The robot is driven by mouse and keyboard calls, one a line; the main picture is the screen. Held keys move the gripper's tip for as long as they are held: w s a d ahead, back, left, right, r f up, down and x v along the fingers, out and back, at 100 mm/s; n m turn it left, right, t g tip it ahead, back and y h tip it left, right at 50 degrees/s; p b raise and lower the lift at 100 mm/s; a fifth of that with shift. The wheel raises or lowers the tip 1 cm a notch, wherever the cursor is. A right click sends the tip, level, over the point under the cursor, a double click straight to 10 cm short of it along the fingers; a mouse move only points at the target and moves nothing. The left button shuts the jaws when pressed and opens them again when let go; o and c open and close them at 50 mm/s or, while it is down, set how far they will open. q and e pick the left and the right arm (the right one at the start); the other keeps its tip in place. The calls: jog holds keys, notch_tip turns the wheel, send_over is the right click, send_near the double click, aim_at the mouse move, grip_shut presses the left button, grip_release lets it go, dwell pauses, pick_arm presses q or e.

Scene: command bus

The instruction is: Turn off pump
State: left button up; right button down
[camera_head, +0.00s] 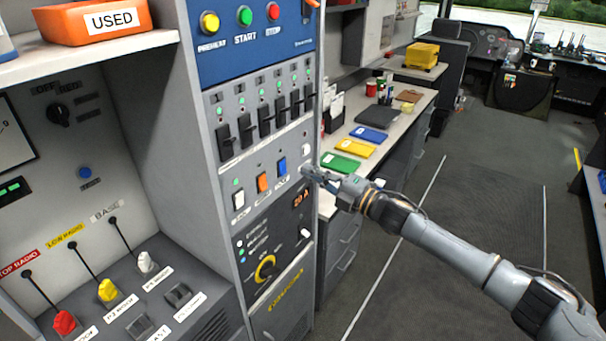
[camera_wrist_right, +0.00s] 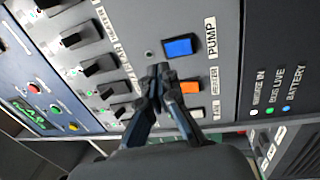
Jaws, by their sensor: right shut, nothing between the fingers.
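The blue pump switch (camera_head: 282,166) sits at the right end of a row of three rocker switches on the grey panel. In the right wrist view the blue switch (camera_wrist_right: 180,46) has the label PUMP (camera_wrist_right: 211,38) beside it. My right gripper (camera_head: 307,172) is just right of the switch in the head view. Its closed fingertips (camera_wrist_right: 159,71) show close to the blue switch in the wrist view, with nothing held. I cannot tell whether they touch the panel. A small dark green indicator (camera_wrist_right: 148,53) is near the switch. My left gripper is not in view.
An orange switch (camera_head: 263,183) and a white switch (camera_head: 238,200) are left of the blue one. Several black levers (camera_head: 265,120) are above. A yellow-ringed knob (camera_head: 265,268) is below. A desk (camera_head: 400,125) with coloured folders stands behind; the aisle floor at right is open.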

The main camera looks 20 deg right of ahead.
pick_arm(q)
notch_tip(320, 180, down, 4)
jog(key=b, duration=0.3)
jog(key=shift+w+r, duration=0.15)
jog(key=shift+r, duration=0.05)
pick_arm(e)
jog(key=r+v, duration=0.1)
jog(key=v, duration=0.6)
jog(key=shift+s+d+r, duration=0.25)
jog(key=shift+s+d, duration=0.05)
jog(key=shift+d, duration=0.05)
